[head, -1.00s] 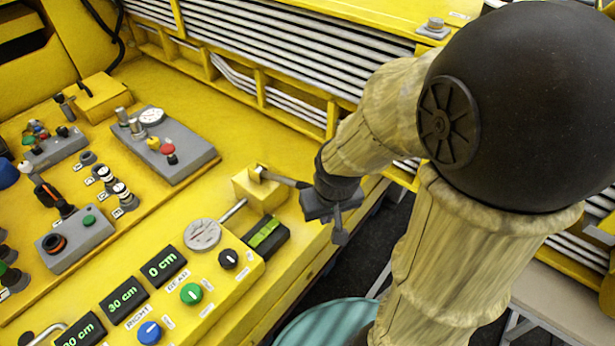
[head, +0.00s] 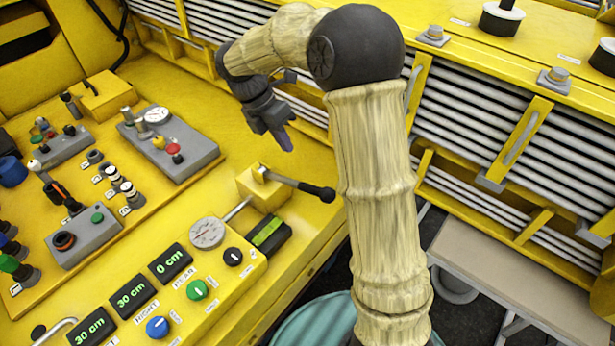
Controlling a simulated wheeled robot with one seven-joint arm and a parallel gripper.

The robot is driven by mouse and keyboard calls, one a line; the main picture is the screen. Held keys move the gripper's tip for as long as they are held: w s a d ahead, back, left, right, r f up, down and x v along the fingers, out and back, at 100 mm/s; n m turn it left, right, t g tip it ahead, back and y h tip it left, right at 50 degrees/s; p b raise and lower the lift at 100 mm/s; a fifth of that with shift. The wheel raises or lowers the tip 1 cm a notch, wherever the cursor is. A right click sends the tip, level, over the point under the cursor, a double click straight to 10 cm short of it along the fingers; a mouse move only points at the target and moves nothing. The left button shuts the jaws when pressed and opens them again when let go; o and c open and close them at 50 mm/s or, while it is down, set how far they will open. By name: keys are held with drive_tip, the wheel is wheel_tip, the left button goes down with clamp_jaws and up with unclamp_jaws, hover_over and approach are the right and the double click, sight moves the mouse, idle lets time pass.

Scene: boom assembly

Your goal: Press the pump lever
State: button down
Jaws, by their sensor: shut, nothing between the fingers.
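The pump lever (head: 298,185) is a grey rod with a black knob, reaching right from a yellow block (head: 262,188) on the yellow panel. It slopes slightly down towards its knob. My gripper (head: 287,143) is shut and empty. In the picture it is above the lever and apart from it, in front of the slatted yellow wall. Its fingers point down and right. A round gauge (head: 207,232) is joined by a thin rod to the lever's block.
A small black box with a green level window (head: 268,235) sits below the lever. Displays (head: 171,262) and knobs (head: 196,290) line the front panel. A grey control box (head: 168,145) stands at the left. A teal round object (head: 312,322) is below the panel's edge.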

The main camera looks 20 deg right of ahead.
sight(312, 188)
idle(0.4)
drive_tip(key=p+x, duration=0.4)
drive_tip(key=x, duration=0.9)
drive_tip(key=shift+s+d, duration=0.1)
drive_tip(key=shift+s, duration=0.1)
drive_tip(key=shift+d+f, duration=0.1)
drive_tip(key=shift+f, duration=0.25)
drive_tip(key=shift+f, duration=0.1)
